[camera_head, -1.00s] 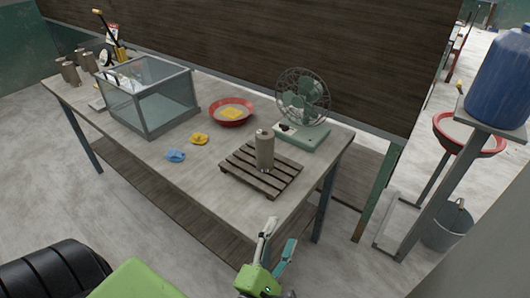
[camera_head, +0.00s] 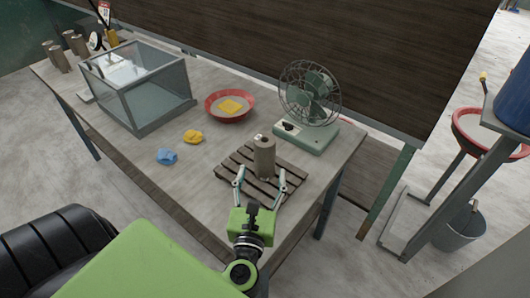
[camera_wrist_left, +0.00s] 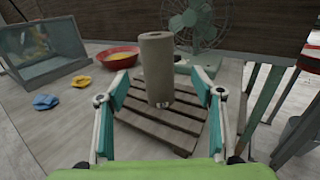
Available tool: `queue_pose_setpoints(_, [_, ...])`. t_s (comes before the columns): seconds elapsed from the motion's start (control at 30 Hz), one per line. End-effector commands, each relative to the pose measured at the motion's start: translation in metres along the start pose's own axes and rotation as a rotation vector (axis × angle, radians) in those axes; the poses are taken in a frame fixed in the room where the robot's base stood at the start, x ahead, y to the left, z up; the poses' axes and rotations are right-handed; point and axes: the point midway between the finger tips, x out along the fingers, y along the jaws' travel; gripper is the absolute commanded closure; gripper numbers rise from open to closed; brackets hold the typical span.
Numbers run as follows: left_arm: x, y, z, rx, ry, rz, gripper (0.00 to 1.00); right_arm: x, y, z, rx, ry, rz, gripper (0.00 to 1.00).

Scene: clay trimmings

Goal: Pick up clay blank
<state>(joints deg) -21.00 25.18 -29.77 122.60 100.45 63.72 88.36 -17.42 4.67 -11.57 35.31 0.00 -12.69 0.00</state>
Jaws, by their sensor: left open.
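The clay blank (camera_head: 264,157) is a grey-brown upright cylinder on a slatted wooden pallet (camera_head: 232,167) near the table's right end. It also shows in the left wrist view (camera_wrist_left: 156,68), upright, with small pale marks near its base. My left gripper (camera_head: 262,178) is open and empty at the pallet's near edge, its fingers pointing toward the cylinder. In the left wrist view my left gripper (camera_wrist_left: 162,92) has its two fingers spread, with the cylinder between and beyond them. I cannot see them touching it. My right gripper is not in view.
A green desk fan (camera_head: 310,95) stands just behind the pallet. A red bowl (camera_head: 230,105) with a yellow cloth, a yellow lump (camera_head: 193,137), a blue lump (camera_head: 167,156) and a glass case (camera_head: 138,88) lie to the left. Several similar cylinders (camera_head: 58,57) stand far left.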

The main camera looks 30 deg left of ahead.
Motion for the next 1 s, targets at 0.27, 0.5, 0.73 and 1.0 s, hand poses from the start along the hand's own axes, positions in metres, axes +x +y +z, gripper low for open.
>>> queue_pose_setpoints(0.27, [0.036, 0.0, 0.001, 0.002, -0.003, 0.0, 0.39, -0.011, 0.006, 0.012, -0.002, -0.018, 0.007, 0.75])
queue_pose_setpoints(0.5, [0.059, 0.003, 0.0, 0.007, -0.004, 0.0, 0.39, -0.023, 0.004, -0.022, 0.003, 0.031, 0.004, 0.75])
queue_pose_setpoints(0.73, [0.086, 0.004, -0.004, 0.004, -0.002, 0.0, 0.39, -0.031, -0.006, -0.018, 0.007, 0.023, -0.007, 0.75])
queue_pose_setpoints(1.0, [0.088, 0.004, -0.006, 0.002, 0.0, -0.001, 0.39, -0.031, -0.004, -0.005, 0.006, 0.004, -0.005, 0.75])
